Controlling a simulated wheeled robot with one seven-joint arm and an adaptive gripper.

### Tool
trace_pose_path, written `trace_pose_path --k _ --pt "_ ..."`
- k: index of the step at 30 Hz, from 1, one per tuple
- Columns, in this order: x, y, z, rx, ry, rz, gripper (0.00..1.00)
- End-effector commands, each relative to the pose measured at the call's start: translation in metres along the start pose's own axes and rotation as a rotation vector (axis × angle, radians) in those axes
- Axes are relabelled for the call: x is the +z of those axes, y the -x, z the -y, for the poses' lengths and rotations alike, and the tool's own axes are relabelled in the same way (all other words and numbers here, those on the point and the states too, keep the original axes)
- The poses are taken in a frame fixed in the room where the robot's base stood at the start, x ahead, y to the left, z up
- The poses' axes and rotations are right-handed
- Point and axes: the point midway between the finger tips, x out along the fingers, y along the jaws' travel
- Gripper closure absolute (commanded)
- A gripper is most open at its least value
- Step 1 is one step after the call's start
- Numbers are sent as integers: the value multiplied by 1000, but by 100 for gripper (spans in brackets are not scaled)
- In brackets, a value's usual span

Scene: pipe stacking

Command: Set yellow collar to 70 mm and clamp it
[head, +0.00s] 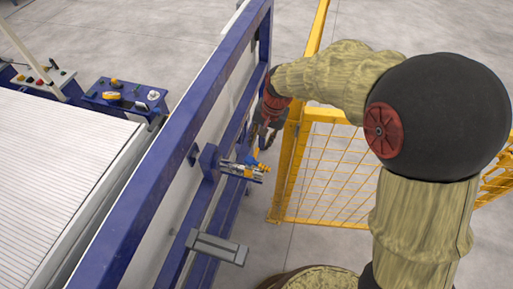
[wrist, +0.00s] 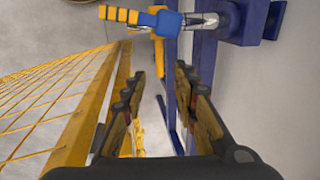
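A short silver rod (wrist: 205,21) sticks out of a blue bracket on the blue frame. On it sits a blue block (wrist: 168,24) with a yellow lever-like piece (wrist: 158,50) below it. A banded yellow part (wrist: 118,14) lies at the rod's outer end. I cannot tell which yellow part is the collar, nor read any scale. The yellow and blue assembly also shows in the head view (head: 246,169). My gripper (wrist: 160,70) is open and empty, its fingers apart and short of the assembly. In the head view my gripper (head: 264,138) is just above the assembly, partly hidden.
The blue frame (head: 172,97) runs along the left of my arm. A yellow mesh fence (head: 335,165) stands close on the right. A grey bar-like part (head: 217,247) juts from the frame below the assembly. A white slatted conveyor (head: 55,165) lies beyond the frame.

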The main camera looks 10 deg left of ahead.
Motion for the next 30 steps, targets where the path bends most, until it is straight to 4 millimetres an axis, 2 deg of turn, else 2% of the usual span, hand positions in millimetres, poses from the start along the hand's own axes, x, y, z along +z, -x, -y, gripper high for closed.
trace_pose_path --k 9,15,27,30 --pt "1 -46 -1 2 0 4 71" --pt "1 -68 -1 2 0 2 71" --pt "0 -76 -1 1 0 0 71" --pt "0 -76 -1 1 0 0 76"
